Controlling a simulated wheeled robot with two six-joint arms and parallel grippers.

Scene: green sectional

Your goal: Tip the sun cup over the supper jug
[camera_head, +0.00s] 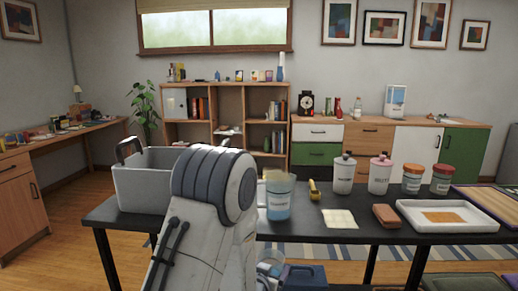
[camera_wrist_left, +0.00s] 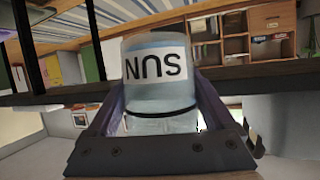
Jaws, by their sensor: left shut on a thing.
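The sun cup (camera_wrist_left: 158,70) fills the middle of the left wrist view, pale and bluish, with its SUN label upside down in that turned picture; it stands about upright. My left gripper (camera_wrist_left: 160,105) is shut on it, a finger on each side. In the head view my arm hides most of that gripper; a pale bluish shape low beside the arm seems to be the cup (camera_head: 269,259). A translucent blue vessel (camera_head: 280,197) with a blurred white label stands on the dark table right of my arm, seemingly the supper jug. My right gripper is out of view.
A grey bin (camera_head: 145,187) stands left on the table (camera_head: 330,231). Right of the blue vessel are a yellow tool (camera_head: 314,190), lidded jars (camera_head: 343,175), a pale square (camera_head: 339,218), a brown block (camera_head: 385,215) and a white tray (camera_head: 445,226).

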